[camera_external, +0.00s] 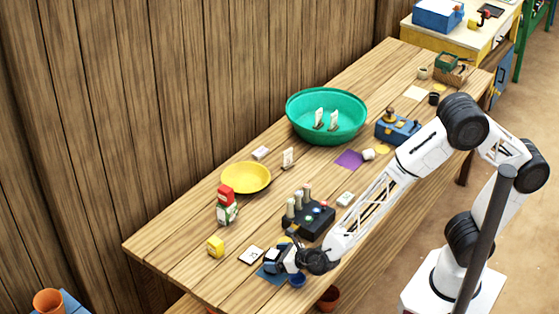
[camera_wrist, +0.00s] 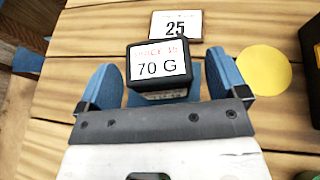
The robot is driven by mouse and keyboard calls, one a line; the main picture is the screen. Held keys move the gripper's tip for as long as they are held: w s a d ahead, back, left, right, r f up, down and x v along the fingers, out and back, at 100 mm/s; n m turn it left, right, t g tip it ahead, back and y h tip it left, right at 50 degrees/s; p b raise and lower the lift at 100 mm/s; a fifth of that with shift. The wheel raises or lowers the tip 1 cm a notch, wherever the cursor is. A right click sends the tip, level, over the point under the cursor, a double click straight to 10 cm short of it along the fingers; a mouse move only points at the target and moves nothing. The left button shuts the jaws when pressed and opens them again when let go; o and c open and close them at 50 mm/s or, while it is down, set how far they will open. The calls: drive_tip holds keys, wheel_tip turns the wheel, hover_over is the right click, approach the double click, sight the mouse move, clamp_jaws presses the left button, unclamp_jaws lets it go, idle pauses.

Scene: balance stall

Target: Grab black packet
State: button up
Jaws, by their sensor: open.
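The black packet (camera_wrist: 158,62) is a dark box with a white label reading "70 G" and a red price line. In the wrist view it sits between my two blue fingers, with gaps visible on both sides. My gripper (camera_wrist: 165,82) is open around it. In the external view my gripper (camera_external: 281,259) is low over the near end of the wooden table, and the packet is mostly hidden there by the fingers. A blue mat (camera_external: 264,277) shows beneath the gripper.
A card marked 25 (camera_wrist: 176,25) lies just beyond the packet. A yellow disc (camera_wrist: 263,70) lies to the right. A black block with pegs (camera_external: 318,222) stands nearby. A yellow cube (camera_external: 215,247) is to the left.

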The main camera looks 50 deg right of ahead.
sight(270, 253)
drive_tip(key=shift+x, duration=1.3)
drive_tip(key=c, duration=1)
drive_tip(key=shift+r, duration=0.2)
drive_tip(key=shift+r, duration=1.55)
drive_tip(key=s+d, duration=0.3)
drive_tip(key=s, duration=0.1)
drive_tip(key=s+d+r, duration=0.1)
drive_tip(key=s+d, duration=0.2)
drive_tip(key=s, duration=0.1)
drive_tip(key=s+d, duration=0.3)
drive_tip(key=s, duration=0.2)
drive_tip(key=shift+s+r, duration=0.1)
drive_tip(key=shift+r, duration=0.15)
